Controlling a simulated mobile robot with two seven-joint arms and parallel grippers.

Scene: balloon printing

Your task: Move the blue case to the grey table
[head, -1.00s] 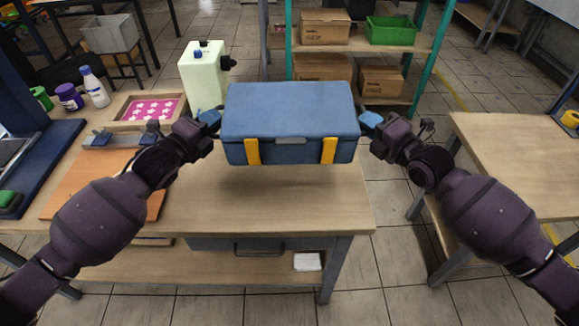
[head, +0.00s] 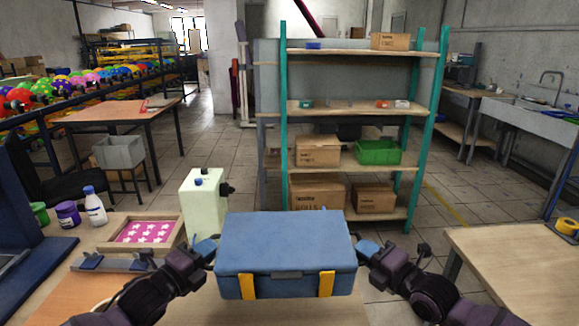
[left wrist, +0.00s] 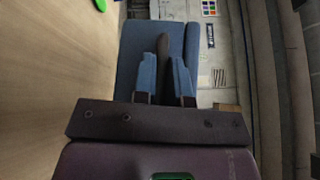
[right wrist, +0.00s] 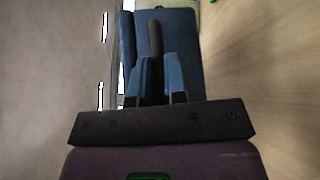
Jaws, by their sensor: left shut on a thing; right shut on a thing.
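The blue case (head: 285,243), with two yellow latches, is closed and level between my two grippers, over the near wooden-topped table (head: 215,308). My left gripper (head: 207,249) is shut on the dark handle at the case's left end; this grip also shows in the left wrist view (left wrist: 163,75). My right gripper (head: 367,250) is shut on the handle at the right end, as the right wrist view (right wrist: 158,75) shows. The case appears raised off the tabletop. I cannot tell which table is the grey one.
A pink star tray (head: 143,233) and bottles (head: 95,205) are at left. A teal-posted shelf (head: 430,130) stands ahead. Another wooden-topped table (head: 510,260) is at right, with floor between.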

